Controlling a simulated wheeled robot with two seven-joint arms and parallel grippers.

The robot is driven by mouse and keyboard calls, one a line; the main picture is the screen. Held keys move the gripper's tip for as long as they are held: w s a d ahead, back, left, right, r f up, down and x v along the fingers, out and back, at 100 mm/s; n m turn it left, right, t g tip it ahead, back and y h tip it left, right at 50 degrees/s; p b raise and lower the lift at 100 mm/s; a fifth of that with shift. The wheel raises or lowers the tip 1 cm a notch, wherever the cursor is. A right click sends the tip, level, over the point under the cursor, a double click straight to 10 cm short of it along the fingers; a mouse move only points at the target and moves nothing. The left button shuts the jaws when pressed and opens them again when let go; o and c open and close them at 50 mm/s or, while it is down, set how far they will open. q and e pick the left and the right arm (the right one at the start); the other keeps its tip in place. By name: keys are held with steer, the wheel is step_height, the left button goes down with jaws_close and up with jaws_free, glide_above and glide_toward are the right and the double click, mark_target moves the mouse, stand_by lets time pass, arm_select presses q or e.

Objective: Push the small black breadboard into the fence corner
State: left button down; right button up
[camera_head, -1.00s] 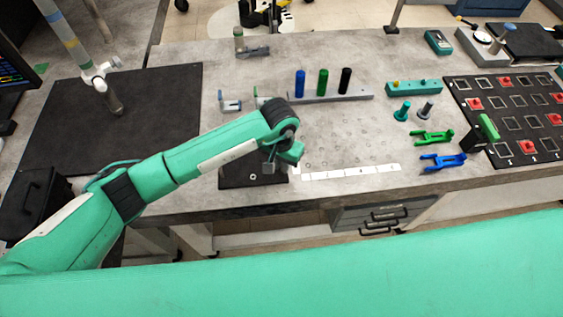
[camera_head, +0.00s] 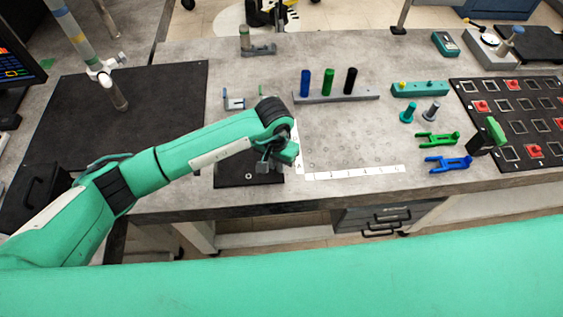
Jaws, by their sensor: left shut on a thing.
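The small black breadboard (camera_head: 232,176) lies flat near the table's front edge, left of the white labelled strips. My left gripper (camera_head: 270,164) comes down over its right part and appears shut on it; the fingertips are partly hidden against the dark board. My wrist hides the area just behind the board. Two white strips (camera_head: 355,173) form an L right of the board, with a narrow gap between. I cannot clearly make out a separate fence corner. My right gripper is out of view.
Behind stand a small bracket (camera_head: 233,101) and a grey rack (camera_head: 335,97) with blue, green and black pegs. Green (camera_head: 438,139) and blue (camera_head: 447,163) forked pieces lie to the right, beside a black panel (camera_head: 515,115). A large black mat (camera_head: 105,130) covers the left.

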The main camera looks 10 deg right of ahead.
mark_target(247, 158)
arm_select(q)
steer(key=shift+w+a+r+b, duration=0.15)
steer(key=shift+a+b, duration=0.45)
steer(key=shift+a, duration=1.5)
steer(key=shift+a+b, duration=0.1)
steer(key=shift+b, duration=0.5)
steer(key=shift+w, duration=0.1)
steer(key=shift+a+b, duration=0.15)
steer(key=shift+b, duration=0.5)
